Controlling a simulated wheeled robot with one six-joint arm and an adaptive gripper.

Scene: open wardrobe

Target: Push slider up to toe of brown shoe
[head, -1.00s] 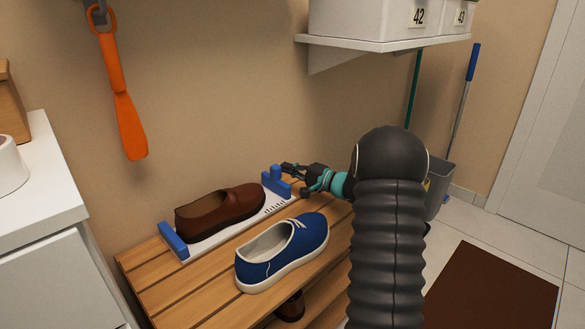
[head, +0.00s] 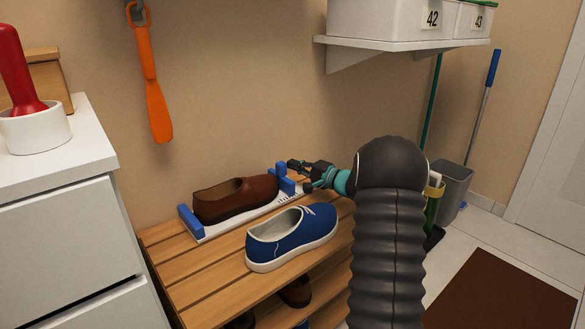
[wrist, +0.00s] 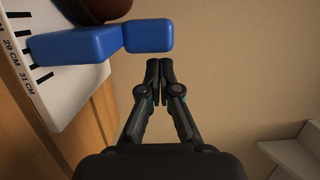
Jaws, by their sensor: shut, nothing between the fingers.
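The brown shoe (head: 235,200) sits on the white measuring board (head: 210,232), heel by the blue fixed end stop (head: 191,221). The blue slider (head: 286,183) stands at the toe end. The wrist view shows the slider (wrist: 80,43) right beside the brown shoe (wrist: 103,8); whether they touch is hidden. Marks for 29 and 31 cm show on the board's side away from the shoe. My gripper (head: 291,164) is shut and empty. Its fingertips (wrist: 160,64) are close to the slider's upright end, with a small gap visible in the wrist view.
A blue shoe (head: 290,237) stands on the slatted wooden bench (head: 190,285) in front of the board. More shoes are on the shelf below. A white cabinet (head: 60,230) is at left, an orange shoehorn (head: 153,90) hangs on the wall, and a shelf with boxes (head: 400,48) is above right.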

